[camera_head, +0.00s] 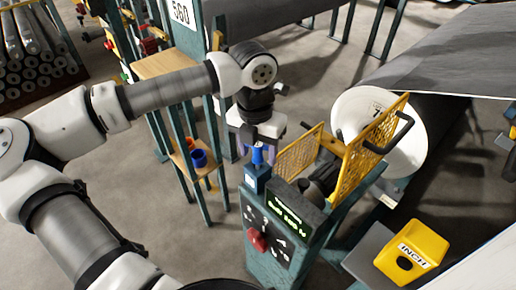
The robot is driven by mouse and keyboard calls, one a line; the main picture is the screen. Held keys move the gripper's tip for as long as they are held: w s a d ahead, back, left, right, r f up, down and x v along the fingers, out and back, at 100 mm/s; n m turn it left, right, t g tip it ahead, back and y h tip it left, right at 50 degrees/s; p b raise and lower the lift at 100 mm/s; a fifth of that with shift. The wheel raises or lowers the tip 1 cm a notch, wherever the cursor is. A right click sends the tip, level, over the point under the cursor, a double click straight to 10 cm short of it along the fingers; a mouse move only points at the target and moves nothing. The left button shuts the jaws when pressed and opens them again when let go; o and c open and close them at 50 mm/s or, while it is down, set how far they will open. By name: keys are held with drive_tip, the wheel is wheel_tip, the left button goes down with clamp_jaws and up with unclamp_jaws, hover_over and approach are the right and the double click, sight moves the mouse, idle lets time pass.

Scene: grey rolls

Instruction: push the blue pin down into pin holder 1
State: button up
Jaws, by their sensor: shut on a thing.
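The blue pin (257,155) stands upright at the top of a small blue-grey holder block (251,184) on the post beside the control panel. I take this block to be pin holder 1, but no label is readable. My gripper (258,148) points down over the block and is shut on the blue pin. The pin's lower end meets the top of the block; how deep it sits is too small to tell. The fingers hide part of the pin.
A control panel (279,224) with a red knob (257,239) stands just in front. Yellow mesh guards (372,138) rise close to the right. A blue cup (199,158) sits on a wooden shelf to the left. A yellow INCH box (411,252) is at lower right.

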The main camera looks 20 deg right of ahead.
drive_tip(key=shift+f+b, duration=0.95)
drive_tip(key=shift+f, duration=0.1)
drive_tip(key=o, duration=1.1)
drive_tip(key=r, duration=1.3)
drive_tip(key=shift+w+a+r, duration=0.25)
drive_tip(key=shift+r, duration=0.15)
